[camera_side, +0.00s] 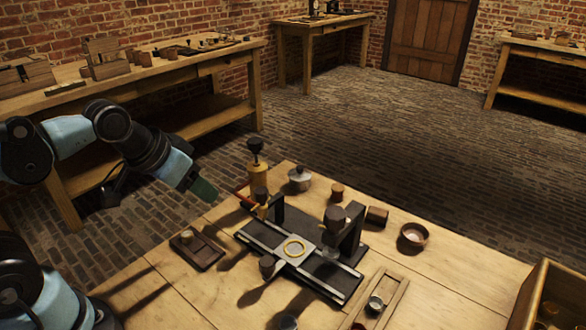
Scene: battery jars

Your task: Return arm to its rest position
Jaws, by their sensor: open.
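My arm reaches in from the left edge, in light blue and black links. My gripper (204,190) is at its end, a dark green and black tip in the air above the left part of the workbench (130,283). I see nothing held in it. Its fingers are small and dark here. It is open.
A yellow bottle-like tool with a black top (258,177) stands near my gripper. A dark wooden block (197,250) lies below it. A lidded metal pot (299,178), a wooden bowl (413,236) and a wooden crate (540,290) are farther right. Side benches line the walls.

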